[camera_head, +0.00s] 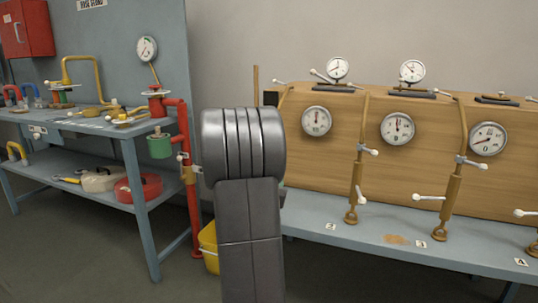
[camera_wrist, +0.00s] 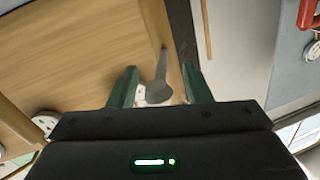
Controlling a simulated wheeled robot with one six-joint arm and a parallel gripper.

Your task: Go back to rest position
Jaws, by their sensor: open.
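My gripper (camera_wrist: 159,68) shows in the wrist view with its two green fingers apart. No thing is seen held between them. Beyond the fingers is the wooden panel (camera_wrist: 85,60), turned askew in this view. A grey rod-like part (camera_wrist: 162,65) and a pale, partly hidden object show in the gap between the fingers. Whether a finger touches either cannot be told. In the head view my grey arm stands in the middle, and my gripper is hidden behind it.
The wooden panel (camera_head: 345,160) has several gauges and brass pipes with white-handled levers, above a grey bench (camera_head: 345,243). To the left is a blue-grey workbench (camera_head: 90,124) with tools. A red pipe (camera_head: 190,190) and a yellow bucket (camera_head: 209,246) stand close to my arm.

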